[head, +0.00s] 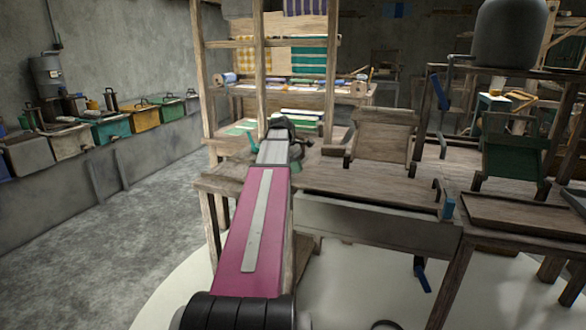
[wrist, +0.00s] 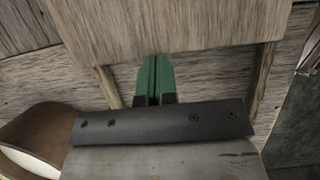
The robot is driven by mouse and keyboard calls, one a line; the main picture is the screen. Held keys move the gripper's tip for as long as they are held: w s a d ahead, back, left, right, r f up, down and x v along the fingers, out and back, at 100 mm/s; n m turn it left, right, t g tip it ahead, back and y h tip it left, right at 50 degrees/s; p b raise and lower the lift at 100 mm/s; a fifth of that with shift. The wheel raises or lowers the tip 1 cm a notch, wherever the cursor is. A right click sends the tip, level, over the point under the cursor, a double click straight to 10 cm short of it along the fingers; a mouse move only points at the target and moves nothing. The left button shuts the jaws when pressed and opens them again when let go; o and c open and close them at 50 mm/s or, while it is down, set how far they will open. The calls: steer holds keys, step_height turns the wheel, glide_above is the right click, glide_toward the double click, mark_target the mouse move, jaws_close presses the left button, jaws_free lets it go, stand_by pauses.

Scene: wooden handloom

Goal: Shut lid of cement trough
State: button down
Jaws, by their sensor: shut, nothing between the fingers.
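A long grey trough (head: 375,225), which looks like cement, sits in a wooden frame right of my arm in the head view. A wooden board (head: 355,190) lies along its top side. A separate wooden panel (head: 385,140) stands tilted behind it; I cannot tell which of these is the lid. My gripper (wrist: 155,58) has green fingers, pressed together and empty in the wrist view. They point at a pale wooden board (wrist: 185,28) and overlap its lower edge; contact cannot be told. In the head view my arm hides most of the gripper.
A wooden loom frame (head: 262,90) with hanging cloths stands behind my arm. A wooden tray (head: 525,218) and a green panel (head: 515,150) are at the right. Coloured boxes (head: 110,130) line the left wall ledge. The grey floor (head: 110,235) at left is clear.

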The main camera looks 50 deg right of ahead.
mark_target(306, 173)
steer(key=shift+s+d, duration=0.3)
steer(key=shift+s, duration=0.5)
steer(key=shift+s+d, duration=0.3)
steer(key=shift+s, duration=0.5)
steer(key=shift+w, duration=0.1)
